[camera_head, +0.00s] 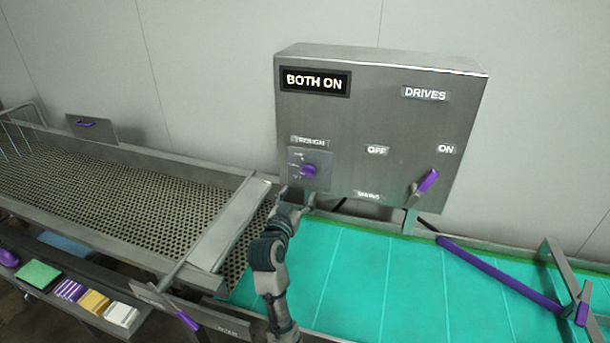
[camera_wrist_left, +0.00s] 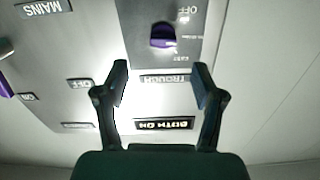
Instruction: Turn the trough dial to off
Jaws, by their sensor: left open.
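The trough dial (camera_head: 308,170) is a purple knob on a small grey plate, under the TROUGH label, at the lower left of the steel control box. It also shows in the left wrist view (camera_wrist_left: 163,36), where the box appears upside down; an OFF mark is beside it. My left gripper (camera_head: 297,197) is just below the dial plate in the head view. In the left wrist view my left gripper (camera_wrist_left: 160,75) is open and empty, its fingers spread apart, with the dial beyond the gap and not between the tips. My right gripper is not in view.
The control box (camera_head: 390,120) shows a BOTH ON sign (camera_head: 315,82) and a purple-handled mains lever (camera_head: 427,182) at its lower right. A teal conveyor (camera_head: 390,280) lies below. A perforated trough (camera_head: 130,195) is at left, above a shelf with coloured blocks (camera_head: 80,292).

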